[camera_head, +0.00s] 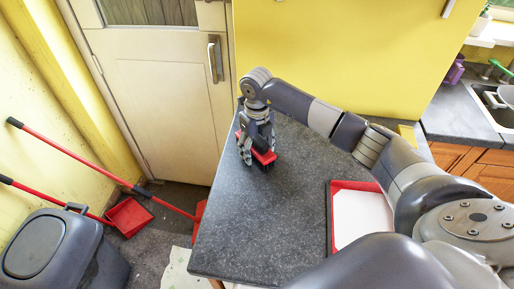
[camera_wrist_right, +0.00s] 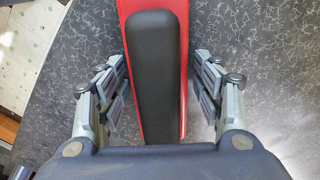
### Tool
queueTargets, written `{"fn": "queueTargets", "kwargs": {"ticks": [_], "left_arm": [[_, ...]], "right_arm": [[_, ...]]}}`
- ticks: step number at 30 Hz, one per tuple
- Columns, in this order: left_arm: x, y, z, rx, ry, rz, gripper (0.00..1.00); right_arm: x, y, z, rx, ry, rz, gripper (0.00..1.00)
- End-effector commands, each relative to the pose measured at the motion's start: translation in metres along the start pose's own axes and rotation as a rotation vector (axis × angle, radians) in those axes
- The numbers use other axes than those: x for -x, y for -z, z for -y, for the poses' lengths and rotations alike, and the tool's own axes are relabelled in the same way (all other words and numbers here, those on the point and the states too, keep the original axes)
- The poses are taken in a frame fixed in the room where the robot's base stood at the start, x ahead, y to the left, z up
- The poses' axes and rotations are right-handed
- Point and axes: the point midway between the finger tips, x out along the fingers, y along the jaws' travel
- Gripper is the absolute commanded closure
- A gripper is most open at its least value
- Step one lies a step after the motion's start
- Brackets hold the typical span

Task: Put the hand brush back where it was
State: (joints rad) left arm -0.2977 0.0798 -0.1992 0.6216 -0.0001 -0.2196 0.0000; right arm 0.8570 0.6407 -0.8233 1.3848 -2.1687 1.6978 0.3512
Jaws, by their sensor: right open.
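The hand brush (camera_head: 264,157) is red with dark bristles beneath and sits on the dark speckled counter, near its far left edge. In the right wrist view, the brush (camera_wrist_right: 181,22) runs lengthwise between the fingers, with a black pad along its red top. My right gripper (camera_head: 257,150) is over the brush, pointing down and open. In the wrist view, its fingers (camera_wrist_right: 160,78) stand on either side of the brush with a gap on both sides. The arm and fingers hide part of the brush in the head view. My left gripper is not in view.
A red-rimmed tray with a white floor (camera_head: 362,218) lies on the counter (camera_head: 240,222) at right, partly behind my arm. A dark bin (camera_head: 50,255) and red long-handled tools (camera_head: 128,216) stand at left. The counter's front middle is clear.

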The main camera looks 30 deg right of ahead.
Motion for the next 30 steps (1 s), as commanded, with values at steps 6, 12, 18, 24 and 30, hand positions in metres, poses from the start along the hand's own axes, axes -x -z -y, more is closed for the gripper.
{"fn": "queueTargets", "kwargs": {"ticks": [6, 12, 18, 24, 30], "left_arm": [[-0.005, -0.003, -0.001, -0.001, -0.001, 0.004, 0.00], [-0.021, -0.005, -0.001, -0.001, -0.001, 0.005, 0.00], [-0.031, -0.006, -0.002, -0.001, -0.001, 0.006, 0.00], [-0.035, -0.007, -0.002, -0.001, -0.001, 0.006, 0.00], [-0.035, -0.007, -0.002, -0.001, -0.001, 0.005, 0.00]], "right_arm": [[0.017, -0.002, 0.000, 0.002, 0.000, 0.005, 0.39], [0.060, -0.002, 0.000, 0.002, 0.001, 0.007, 0.39], [0.099, -0.001, 0.001, 0.000, 0.001, 0.004, 0.39], [0.119, 0.000, 0.000, -0.001, 0.000, 0.001, 0.39], [0.124, 0.000, 0.000, 0.000, 0.000, 0.000, 0.39]]}}
